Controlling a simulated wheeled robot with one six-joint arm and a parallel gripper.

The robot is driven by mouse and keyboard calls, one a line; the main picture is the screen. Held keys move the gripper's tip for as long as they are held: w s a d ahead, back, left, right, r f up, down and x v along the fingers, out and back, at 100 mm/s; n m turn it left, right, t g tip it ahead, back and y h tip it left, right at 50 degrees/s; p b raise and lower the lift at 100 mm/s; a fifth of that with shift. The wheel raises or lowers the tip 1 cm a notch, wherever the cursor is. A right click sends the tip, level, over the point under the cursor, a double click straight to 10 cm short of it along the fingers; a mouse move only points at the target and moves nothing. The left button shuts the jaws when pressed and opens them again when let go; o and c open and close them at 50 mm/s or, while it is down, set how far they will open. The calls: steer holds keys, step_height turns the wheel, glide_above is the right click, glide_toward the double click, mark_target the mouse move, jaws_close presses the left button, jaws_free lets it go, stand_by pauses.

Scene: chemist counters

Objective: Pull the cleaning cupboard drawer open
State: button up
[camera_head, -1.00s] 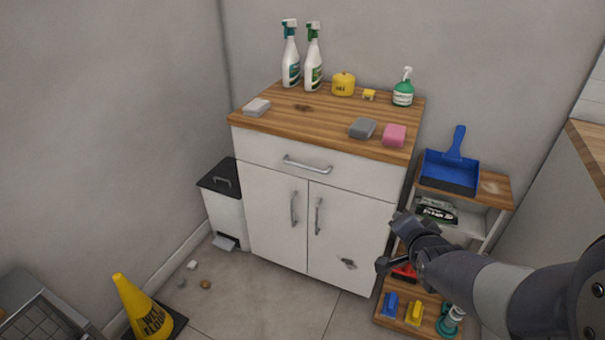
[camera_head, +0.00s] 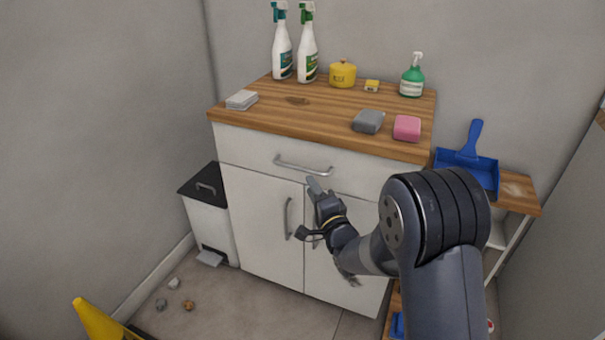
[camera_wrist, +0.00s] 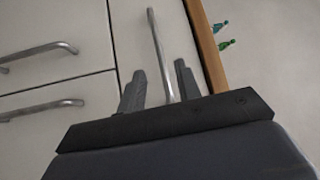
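The cleaning cupboard (camera_head: 258,218) is white with a wooden top. Its wide upper drawer (camera_head: 245,148) is shut and has a curved metal bar handle (camera_head: 303,169). My gripper (camera_head: 310,210) is open and empty, in front of the cupboard and just below the handle's right part in the head view. In the wrist view the cupboard appears turned sideways. There, the drawer handle (camera_wrist: 160,45) shows between the two spread fingers of my gripper (camera_wrist: 160,72). I cannot tell how far it is from them, and its lower end is partly hidden.
Two door handles sit below the drawer; the left one (camera_head: 289,218) is clear, the right one mostly hidden by my arm. Spray bottles, sponges and a yellow pot (camera_head: 342,75) stand on top. A bin (camera_head: 210,225) is left; a shelf with a blue dustpan (camera_head: 468,168) is right.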

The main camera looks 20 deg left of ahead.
mark_target(303, 173)
steer(key=shift+x, duration=3.55)
steer(key=shift+c, duration=0.3)
jaws_close()
